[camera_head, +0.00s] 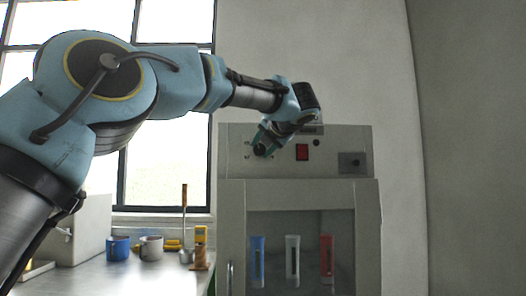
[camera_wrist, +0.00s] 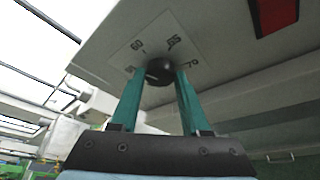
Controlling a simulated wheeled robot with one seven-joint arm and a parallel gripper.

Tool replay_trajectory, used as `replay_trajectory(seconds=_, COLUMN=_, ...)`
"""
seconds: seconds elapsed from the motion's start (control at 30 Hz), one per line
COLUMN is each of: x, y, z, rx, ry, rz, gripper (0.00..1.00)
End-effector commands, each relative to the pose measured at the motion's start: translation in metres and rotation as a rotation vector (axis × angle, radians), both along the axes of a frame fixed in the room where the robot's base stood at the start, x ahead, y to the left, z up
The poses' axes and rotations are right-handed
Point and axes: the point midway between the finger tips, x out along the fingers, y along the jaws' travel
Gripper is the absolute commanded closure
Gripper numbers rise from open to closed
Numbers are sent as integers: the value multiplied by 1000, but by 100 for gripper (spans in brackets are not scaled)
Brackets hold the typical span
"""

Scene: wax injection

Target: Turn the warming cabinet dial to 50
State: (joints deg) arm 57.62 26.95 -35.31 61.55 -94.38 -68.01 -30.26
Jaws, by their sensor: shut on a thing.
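The grey warming cabinet (camera_head: 232,200) stands at the centre right in the head view. Its dial (camera_head: 261,150) is a small dark knob at the left of the upper panel. In the wrist view the black dial (camera_wrist: 160,72) sits on a pale printed scale plate (camera_wrist: 150,42). The scale's numbers are small and tilted; one looks like 60, and the pointer's reading is unclear. My gripper (camera_wrist: 161,78) has its two teal fingers on either side of the dial, shut on it. In the head view my gripper (camera_head: 264,140) reaches the panel from the upper left, partly covering the dial area.
A red switch (camera_head: 302,152) and a dark fitting (camera_head: 351,162) are right of the dial. Blue (camera_head: 257,262), white (camera_head: 292,262) and red (camera_head: 327,260) tubes show behind the cabinet door. Mugs (camera_head: 118,248) and tools stand on the bench at left.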

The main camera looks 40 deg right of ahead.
Motion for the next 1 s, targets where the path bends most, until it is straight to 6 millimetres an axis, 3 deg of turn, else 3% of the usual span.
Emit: replay_trajectory(seconds=1.0, x=7, y=7, z=-5, rx=-746, ry=611, rz=3, gripper=100)
